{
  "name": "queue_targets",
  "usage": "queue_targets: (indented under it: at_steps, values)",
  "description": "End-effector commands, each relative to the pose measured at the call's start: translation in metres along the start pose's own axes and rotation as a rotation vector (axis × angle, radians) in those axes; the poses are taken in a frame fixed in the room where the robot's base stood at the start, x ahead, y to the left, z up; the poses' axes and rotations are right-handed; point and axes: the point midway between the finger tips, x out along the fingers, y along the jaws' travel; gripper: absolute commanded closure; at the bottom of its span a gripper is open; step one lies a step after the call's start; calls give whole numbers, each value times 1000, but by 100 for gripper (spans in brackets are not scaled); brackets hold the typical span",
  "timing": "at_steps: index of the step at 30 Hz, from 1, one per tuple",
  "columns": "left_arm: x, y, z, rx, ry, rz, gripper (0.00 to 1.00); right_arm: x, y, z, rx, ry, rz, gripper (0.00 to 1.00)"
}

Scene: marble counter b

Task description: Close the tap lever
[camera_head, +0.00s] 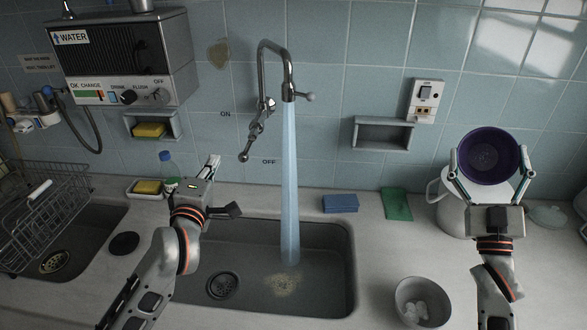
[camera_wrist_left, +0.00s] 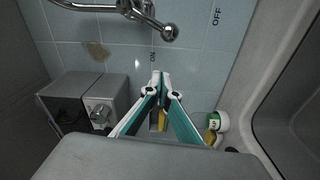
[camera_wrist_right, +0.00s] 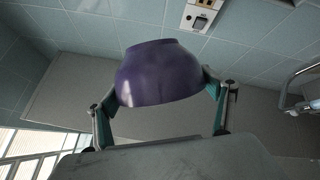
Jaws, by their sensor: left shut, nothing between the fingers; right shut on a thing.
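The metal tap (camera_head: 273,60) runs a wide blue stream of water (camera_head: 290,185) into the sink (camera_head: 330,240). Its lever (camera_head: 252,140) hangs down and left, with a round knob at the end, between the wall labels ON and OFF. The lever knob also shows in the left wrist view (camera_wrist_left: 170,32). My left gripper (camera_head: 211,165) is shut and empty, left of and slightly below the knob, apart from it; its fingertips (camera_wrist_left: 158,76) meet below the knob in the left wrist view. My right gripper (camera_head: 489,160) is shut on a purple bowl (camera_wrist_right: 158,72), held raised at the right.
A white jug (camera_head: 450,210) stands behind my right gripper. A grey bowl (camera_head: 422,302) is on the front counter. A bottle (camera_head: 168,165) and a sponge dish (camera_head: 147,188) stand left of my left gripper. A wire rack (camera_head: 50,205) and water heater (camera_head: 125,55) are further left.

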Motion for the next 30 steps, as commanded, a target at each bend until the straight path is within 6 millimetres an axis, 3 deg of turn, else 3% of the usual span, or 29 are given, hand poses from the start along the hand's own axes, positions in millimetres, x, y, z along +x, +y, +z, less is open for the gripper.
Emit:
queue_targets:
  at_steps: [1,12,30]
  values:
    - [8,0,2,-3,0,-1,100,1,0,-1,0,2,0,43]
    - [14,0,36,-2,0,-1,100,1,0,-1,0,1,0,43]
    - [21,-1,40,-11,-1,0,100,0,0,0,0,1,0,43]
